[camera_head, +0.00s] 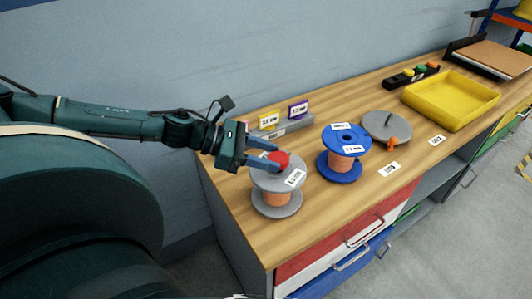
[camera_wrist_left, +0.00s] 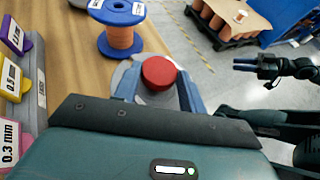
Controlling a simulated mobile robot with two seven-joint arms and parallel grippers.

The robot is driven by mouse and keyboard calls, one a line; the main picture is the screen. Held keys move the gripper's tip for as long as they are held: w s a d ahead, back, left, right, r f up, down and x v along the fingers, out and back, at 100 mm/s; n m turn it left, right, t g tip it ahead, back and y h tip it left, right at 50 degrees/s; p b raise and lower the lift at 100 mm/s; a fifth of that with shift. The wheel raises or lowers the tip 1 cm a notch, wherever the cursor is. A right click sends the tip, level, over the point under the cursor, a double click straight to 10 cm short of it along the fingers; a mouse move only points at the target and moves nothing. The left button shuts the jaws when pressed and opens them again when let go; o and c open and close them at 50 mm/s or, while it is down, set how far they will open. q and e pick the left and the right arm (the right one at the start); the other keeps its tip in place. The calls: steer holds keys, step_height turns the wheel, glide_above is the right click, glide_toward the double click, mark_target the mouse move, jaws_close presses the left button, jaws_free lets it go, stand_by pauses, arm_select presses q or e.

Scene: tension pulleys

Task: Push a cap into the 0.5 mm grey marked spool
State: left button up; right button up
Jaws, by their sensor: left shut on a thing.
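A grey spool (camera_head: 278,196) wound with copper-coloured wire stands upright near the left end of the wooden bench, with a white label on its top flange. My left gripper (camera_head: 268,157) is shut on a red cap (camera_head: 280,158) at the middle of that flange. In the left wrist view the red cap (camera_wrist_left: 159,73) sits between the two blue-grey fingers, over the grey flange (camera_wrist_left: 126,80). The spool's hole is hidden, so I cannot tell how deep the cap sits. My right gripper (camera_wrist_left: 240,64) is at the right of the wrist view, away from the bench; its opening is unclear.
A blue spool (camera_head: 343,152) stands to the right, with a grey disc-like piece (camera_head: 386,127) beyond it. A yellow tray (camera_head: 452,99) and a black holder with coloured caps (camera_head: 411,77) are further right. Coloured label cards (camera_head: 298,108) stand behind the grey spool.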

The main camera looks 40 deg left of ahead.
arm_select(q)
steer(key=shift+f+b, duration=0.7)
steer(key=shift+f, duration=0.4)
steer(key=shift+s+f, duration=0.15)
steer(key=shift+f, duration=0.05)
steer(key=o, duration=1)
